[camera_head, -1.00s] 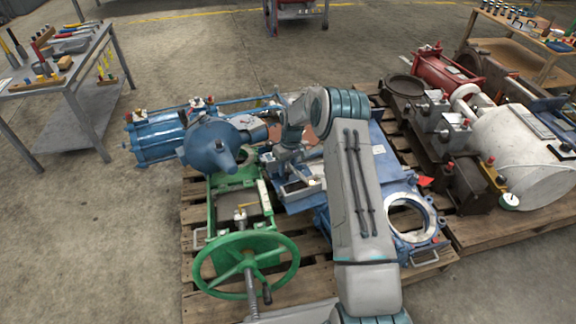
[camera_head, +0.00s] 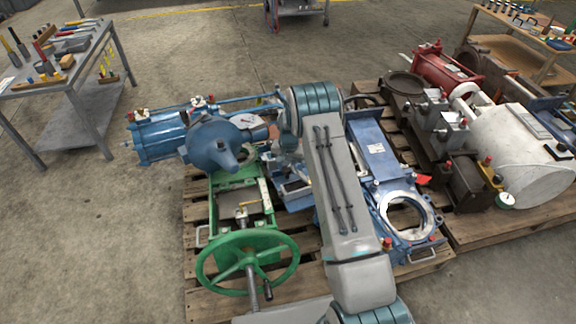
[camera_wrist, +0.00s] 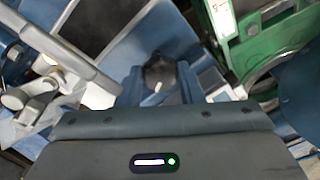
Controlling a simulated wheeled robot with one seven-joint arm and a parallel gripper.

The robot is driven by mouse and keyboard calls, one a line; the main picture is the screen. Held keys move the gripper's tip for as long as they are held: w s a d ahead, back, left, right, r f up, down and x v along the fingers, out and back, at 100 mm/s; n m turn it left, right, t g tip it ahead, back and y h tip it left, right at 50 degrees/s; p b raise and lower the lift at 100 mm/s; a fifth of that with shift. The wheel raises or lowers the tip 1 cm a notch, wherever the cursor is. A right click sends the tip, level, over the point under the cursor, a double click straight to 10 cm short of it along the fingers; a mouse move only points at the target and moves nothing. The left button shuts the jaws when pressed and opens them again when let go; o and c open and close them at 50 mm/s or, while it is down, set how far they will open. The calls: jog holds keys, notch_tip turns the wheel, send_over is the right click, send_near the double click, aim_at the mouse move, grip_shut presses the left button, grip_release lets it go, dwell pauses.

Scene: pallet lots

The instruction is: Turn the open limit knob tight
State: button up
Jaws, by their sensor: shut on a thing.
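A dark round knob (camera_wrist: 158,72) with a pale mark shows in the middle of the wrist view, in front of a blue surface. My gripper (camera_wrist: 161,86) is shut on it, with one finger on each side of the knob. The knob's underside and seat are hidden, and I cannot read any label on it. In the head view my arm hides the gripper and the knob, near the blue actuator (camera_head: 215,145) and the blue valve body (camera_head: 372,150).
A green handwheel (camera_head: 248,262) and green frame stand in front on the wooden pallet. A white-ringed blue flange (camera_head: 405,213) lies to the right. A second pallet holds red and white machinery (camera_head: 520,140). A tool table (camera_head: 60,85) stands at the left. Open floor lies between.

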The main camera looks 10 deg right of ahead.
aim_at(288, 169)
jog(key=shift+m, duration=0.6)
jog(key=o, duration=1)
jog(key=shift+c, duration=0.2)
notch_tip(288, 169, up, 14)
jog(key=p, duration=0.4)
jog(key=shift+s, duration=0.25)
jog(key=shift+d+f, duration=0.1)
